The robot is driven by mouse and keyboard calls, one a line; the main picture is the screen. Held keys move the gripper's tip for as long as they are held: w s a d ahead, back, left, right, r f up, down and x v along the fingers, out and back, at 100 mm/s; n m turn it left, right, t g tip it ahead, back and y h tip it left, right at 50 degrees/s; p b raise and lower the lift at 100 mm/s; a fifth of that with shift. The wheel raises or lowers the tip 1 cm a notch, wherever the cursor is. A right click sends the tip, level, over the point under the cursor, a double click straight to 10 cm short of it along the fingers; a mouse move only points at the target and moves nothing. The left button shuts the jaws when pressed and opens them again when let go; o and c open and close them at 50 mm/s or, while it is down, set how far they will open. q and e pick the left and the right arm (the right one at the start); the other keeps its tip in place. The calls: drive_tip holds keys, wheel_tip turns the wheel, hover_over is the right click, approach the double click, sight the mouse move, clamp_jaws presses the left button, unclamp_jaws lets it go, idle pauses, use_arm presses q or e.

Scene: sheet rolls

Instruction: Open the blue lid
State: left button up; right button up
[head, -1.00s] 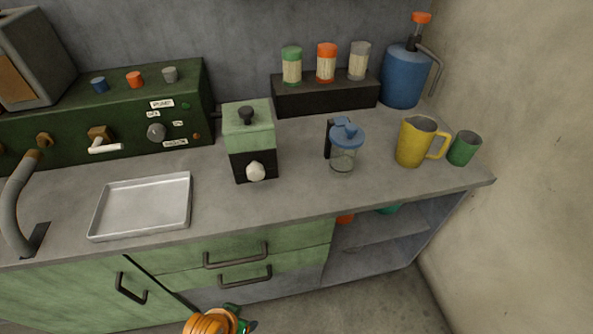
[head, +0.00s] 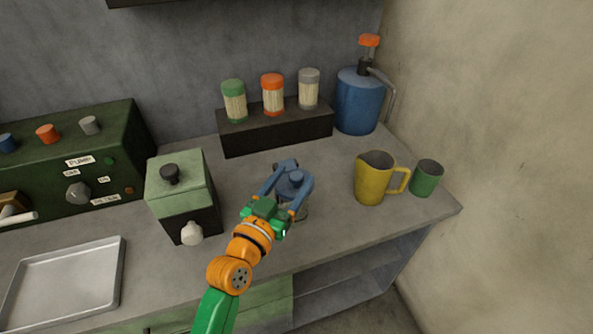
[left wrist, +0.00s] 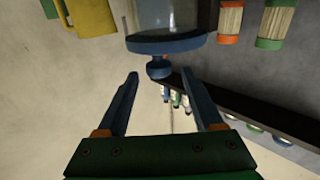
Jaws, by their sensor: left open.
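The blue lid (head: 291,187) with its small knob sits on a clear jar (head: 303,213) on the counter, and it looks closed. My left gripper (head: 295,173) reaches in from the front, its open fingers either side of the lid in the head view and hiding part of it and most of the jar. In the left wrist view, turned upside down, the lid (left wrist: 168,45) and its knob (left wrist: 158,68) are just beyond and between the open fingertips (left wrist: 160,76). Nothing is held, and contact cannot be told. My right gripper is out of view.
A green canister (head: 184,194) stands left of the jar, and a yellow pitcher (head: 371,182) and green cup (head: 426,178) stand right. Behind are a dark rack (head: 275,132) with shakers and a blue pump bottle (head: 358,102). A metal tray (head: 65,283) lies front left.

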use_arm(q)
drive_tip(key=shift+w+d+f, duration=0.2)
drive_tip(key=shift+w+d, duration=0.15)
drive_tip(key=shift+w, duration=0.25)
drive_tip(key=shift+w+d+f, duration=0.2)
drive_tip(key=shift+w+d, duration=0.1)
drive_tip(key=shift+w, duration=0.3)
drive_tip(key=shift+s+a+r, duration=0.15)
drive_tip(key=shift+s, duration=0.1)
drive_tip(key=c, duration=0.6)
clamp_jaws()
